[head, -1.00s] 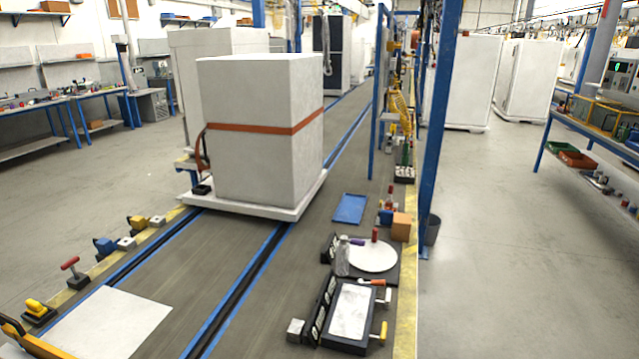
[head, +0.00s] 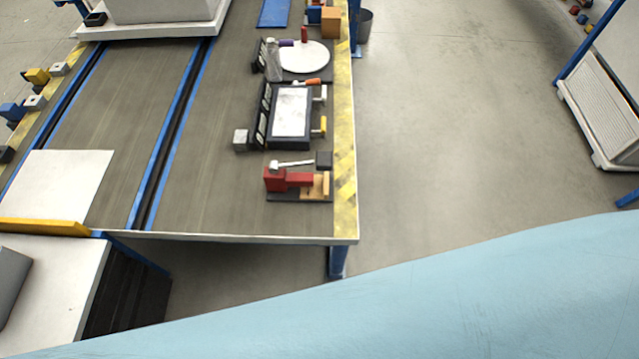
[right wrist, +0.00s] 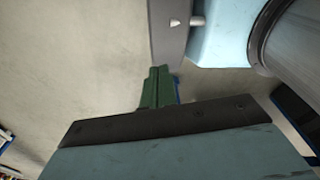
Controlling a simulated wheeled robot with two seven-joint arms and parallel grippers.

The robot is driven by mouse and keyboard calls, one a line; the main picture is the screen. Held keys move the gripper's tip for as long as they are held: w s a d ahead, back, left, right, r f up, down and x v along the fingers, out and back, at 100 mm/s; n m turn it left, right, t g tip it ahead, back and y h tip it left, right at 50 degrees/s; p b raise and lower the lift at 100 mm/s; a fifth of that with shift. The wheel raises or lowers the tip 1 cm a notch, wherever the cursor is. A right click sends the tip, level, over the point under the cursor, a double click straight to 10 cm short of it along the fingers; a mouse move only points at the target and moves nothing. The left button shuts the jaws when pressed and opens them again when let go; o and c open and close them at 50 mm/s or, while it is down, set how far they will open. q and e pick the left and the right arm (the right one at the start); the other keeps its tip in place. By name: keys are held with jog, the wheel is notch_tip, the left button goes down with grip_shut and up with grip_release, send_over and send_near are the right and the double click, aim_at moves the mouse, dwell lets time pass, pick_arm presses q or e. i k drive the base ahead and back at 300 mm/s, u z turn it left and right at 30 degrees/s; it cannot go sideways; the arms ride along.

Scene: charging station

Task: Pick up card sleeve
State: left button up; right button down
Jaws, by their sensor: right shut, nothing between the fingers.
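I cannot make out a card sleeve in the head view or the right wrist view. My right gripper (right wrist: 158,88) shows in the right wrist view as green fingers close together, with nothing visible held between them. Pale floor lies beyond it. My left gripper is in neither view. A large light blue surface, likely my own arm, fills the lower right of the head view and hides what is below it.
A long workbench (head: 225,130) has a yellow-striped right edge. On it are a dark framed tray (head: 291,112), a white disc (head: 304,57), a red clamp-like tool (head: 288,180) and a white sheet (head: 62,187). Floor right of the bench is clear up to a pale rack (head: 605,105).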

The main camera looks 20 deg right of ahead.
aim_at(321, 190)
jog(key=k, duration=1)
jog(key=z, duration=0.95)
jog(key=i, duration=1.5)
jog(key=u, duration=1.55)
